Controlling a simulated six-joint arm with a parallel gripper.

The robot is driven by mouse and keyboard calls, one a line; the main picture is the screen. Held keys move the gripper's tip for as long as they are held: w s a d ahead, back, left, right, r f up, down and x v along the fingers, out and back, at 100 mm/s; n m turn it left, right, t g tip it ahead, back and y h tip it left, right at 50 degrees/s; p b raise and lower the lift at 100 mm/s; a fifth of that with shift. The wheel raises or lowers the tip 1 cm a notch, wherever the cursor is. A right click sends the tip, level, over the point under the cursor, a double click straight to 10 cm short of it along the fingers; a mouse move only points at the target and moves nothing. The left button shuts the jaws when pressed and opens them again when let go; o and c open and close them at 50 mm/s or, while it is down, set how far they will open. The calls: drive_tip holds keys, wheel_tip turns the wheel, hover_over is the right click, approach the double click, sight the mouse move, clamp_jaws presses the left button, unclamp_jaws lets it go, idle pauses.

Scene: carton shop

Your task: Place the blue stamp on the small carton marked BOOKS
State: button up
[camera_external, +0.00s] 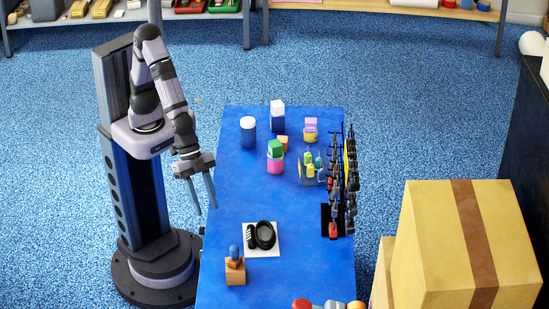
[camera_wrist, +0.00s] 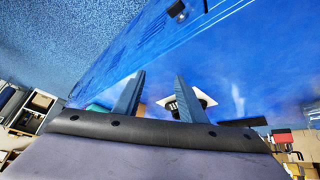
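A blue, knob-topped thing that looks like the blue stamp (camera_external: 234,252) stands upright on a small brown block (camera_external: 235,274) at the near left of the blue table. No BOOKS marking is readable on any box, so I cannot tell which carton is the one named. My gripper (camera_external: 207,211) hangs at the table's left edge, beyond and left of the stamp, pointing down. Its two fingers are apart with nothing between them. The fingers also show in the wrist view (camera_wrist: 159,76), where I cannot make out the stamp.
A white sheet (camera_external: 272,248) with black items lies right of the stamp. A dark rack of tools (camera_external: 343,190) lines the table's (camera_external: 240,200) right side. Stacked pots (camera_external: 275,165) and small containers stand farther back. Large cartons (camera_external: 435,245) stand at right. The table's left middle is clear.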

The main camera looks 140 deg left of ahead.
drive_tip(key=s+a+f+g, duration=0.1)
drive_tip(key=s+a+g, duration=0.2)
drive_tip(key=s, duration=0.7)
drive_tip(key=s+a+f+n+g+y, duration=0.1)
drive_tip(key=s+a+g, duration=0.2)
drive_tip(key=s, duration=0.8)
drive_tip(key=shift+s+a+y, duration=0.3)
drive_tip(key=shift+a, duration=0.95)
drive_tip(key=shift+f, duration=0.1)
wheel_tip(320, 180, up, 16)
drive_tip(key=p, duration=1.6)
drive_tip(key=shift+r, duration=0.2)
